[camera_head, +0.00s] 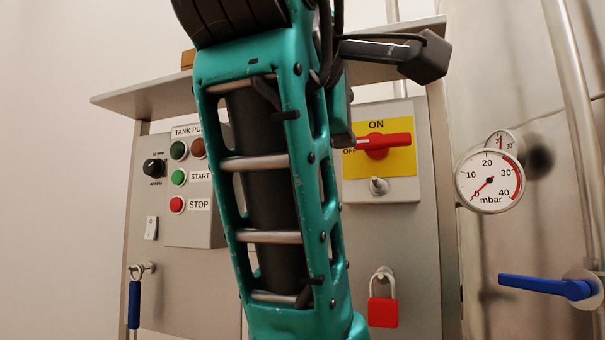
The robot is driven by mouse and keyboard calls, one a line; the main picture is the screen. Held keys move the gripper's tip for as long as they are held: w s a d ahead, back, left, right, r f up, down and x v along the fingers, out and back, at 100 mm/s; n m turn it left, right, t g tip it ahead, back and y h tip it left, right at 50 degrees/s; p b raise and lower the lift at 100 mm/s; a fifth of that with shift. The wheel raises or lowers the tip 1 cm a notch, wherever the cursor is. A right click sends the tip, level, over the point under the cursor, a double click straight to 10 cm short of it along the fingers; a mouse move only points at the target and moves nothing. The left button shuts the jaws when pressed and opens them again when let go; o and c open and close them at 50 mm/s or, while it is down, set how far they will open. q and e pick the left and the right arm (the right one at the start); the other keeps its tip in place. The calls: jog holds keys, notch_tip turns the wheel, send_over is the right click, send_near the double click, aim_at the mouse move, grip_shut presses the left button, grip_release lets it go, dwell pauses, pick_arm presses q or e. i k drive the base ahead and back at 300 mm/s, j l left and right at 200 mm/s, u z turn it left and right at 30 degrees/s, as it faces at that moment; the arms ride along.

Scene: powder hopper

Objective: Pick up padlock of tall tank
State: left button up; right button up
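A red padlock (383,312) with a metal shackle hangs from a small fitting low on the right side of the grey panel. Its shackle looks closed around that fitting. It is the only padlock I can see; no label shows which tank it belongs to. One of my teal arm links stands large in front of the panel, left of the padlock and apart from it in the picture. A dark bar with a blocky end shows at the upper right of this link; I cannot tell whether it is part of a gripper. I can make out neither gripper clearly.
The grey panel (428,250) carries a red rotary switch (385,142) on yellow, a START button (178,177) and a STOP button (177,204). A blue-handled item (134,303) hangs at left. At right are a pressure gauge (489,181) and a blue lever (545,287).

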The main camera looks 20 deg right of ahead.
aim_at(383, 313)
jog(key=k+j, duration=0.8)
jog(key=j, duration=0.1)
